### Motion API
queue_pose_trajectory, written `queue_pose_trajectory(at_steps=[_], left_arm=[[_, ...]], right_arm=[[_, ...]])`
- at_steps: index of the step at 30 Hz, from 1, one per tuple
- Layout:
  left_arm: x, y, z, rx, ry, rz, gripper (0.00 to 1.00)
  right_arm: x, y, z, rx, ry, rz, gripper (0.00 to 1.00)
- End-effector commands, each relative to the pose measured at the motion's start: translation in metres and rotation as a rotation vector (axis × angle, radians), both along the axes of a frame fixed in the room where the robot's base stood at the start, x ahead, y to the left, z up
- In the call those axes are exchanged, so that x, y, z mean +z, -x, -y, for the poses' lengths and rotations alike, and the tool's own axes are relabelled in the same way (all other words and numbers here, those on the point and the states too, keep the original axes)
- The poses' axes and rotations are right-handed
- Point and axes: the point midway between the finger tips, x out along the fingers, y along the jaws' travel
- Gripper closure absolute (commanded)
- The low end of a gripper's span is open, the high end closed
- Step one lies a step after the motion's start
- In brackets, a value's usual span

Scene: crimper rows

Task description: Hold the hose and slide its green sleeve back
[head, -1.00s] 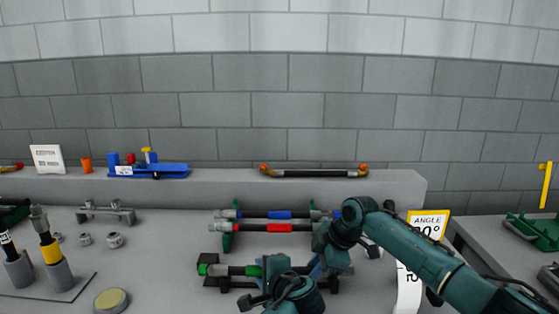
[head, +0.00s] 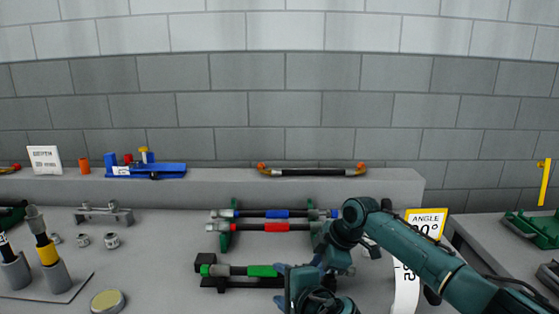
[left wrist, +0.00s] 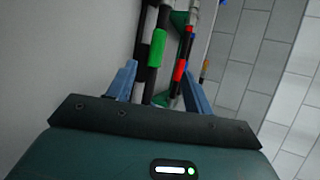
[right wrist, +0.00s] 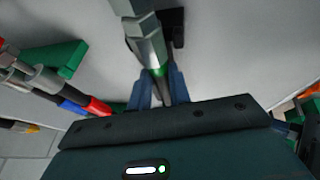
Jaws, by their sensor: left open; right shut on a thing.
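The front hose is black with a silver fitting (head: 219,271) at its left end, lying level on a dark stand in the head view. Its green sleeve (head: 262,271) sits around the hose. My left gripper (head: 284,273) is near the sleeve's right end in the head view. In the left wrist view it is open, its blue fingers apart, with the green sleeve (left wrist: 158,48) beyond them. My right gripper (right wrist: 159,88) is shut on the hose, close to a silver fitting (right wrist: 147,42). My arms hide the hose's right end in the head view.
Behind it lie hoses with a red sleeve (head: 285,227) and a blue sleeve (head: 279,214). A yellow angle sign (head: 428,217) stands at right. Cups with tools (head: 58,275) and a round tin (head: 107,302) are at left.

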Motion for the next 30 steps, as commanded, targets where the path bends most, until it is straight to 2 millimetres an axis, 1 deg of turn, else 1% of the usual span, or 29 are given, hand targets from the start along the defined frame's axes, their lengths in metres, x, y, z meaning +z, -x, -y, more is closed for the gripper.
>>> queue_pose_trajectory(at_steps=[1,4,10,14,17,20,21,23,24,26,27,30], left_arm=[[0.002,0.004,0.001,0.001,0.0,0.0,0.48],[0.005,0.008,0.002,0.005,-0.003,0.001,0.49],[0.005,0.008,0.0,0.013,0.003,-0.003,0.66],[0.001,-0.001,-0.015,0.061,0.091,-0.044,0.76],[-0.006,-0.014,-0.037,0.147,0.252,-0.109,0.84],[-0.011,-0.027,-0.064,0.263,0.485,-0.192,0.93],[-0.011,-0.031,-0.074,0.313,0.589,-0.224,0.96],[-0.009,-0.037,-0.088,0.385,0.745,-0.27,1.0],[-0.006,-0.04,-0.096,0.431,0.85,-0.298,1.0],[0.0,-0.044,-0.107,0.492,1.004,-0.339,1.0],[0.006,-0.046,-0.114,0.529,1.102,-0.362,1.0],[0.024,-0.05,-0.129,0.598,1.32,-0.416,1.0]], right_arm=[[0.001,0.0,-0.002,0.002,-0.004,0.002,1.0],[0.001,0.0,-0.002,0.003,-0.003,0.001,1.0],[0.001,0.0,-0.002,0.004,-0.004,0.001,1.0],[0.001,0.0,-0.002,0.003,-0.004,0.001,1.0],[0.001,0.0,-0.002,0.003,-0.005,0.001,1.0],[0.001,0.0,-0.002,0.003,-0.005,0.001,1.0],[0.001,0.0,-0.002,0.003,-0.005,0.001,1.0],[0.001,0.0,-0.002,0.003,-0.005,0.001,1.0],[0.001,0.0,-0.002,0.003,-0.005,0.001,1.0],[0.001,0.0,-0.002,0.003,-0.005,0.001,1.0],[0.001,0.0,-0.002,0.003,-0.005,0.001,1.0],[0.001,0.0,-0.002,0.003,-0.005,0.001,1.0]])
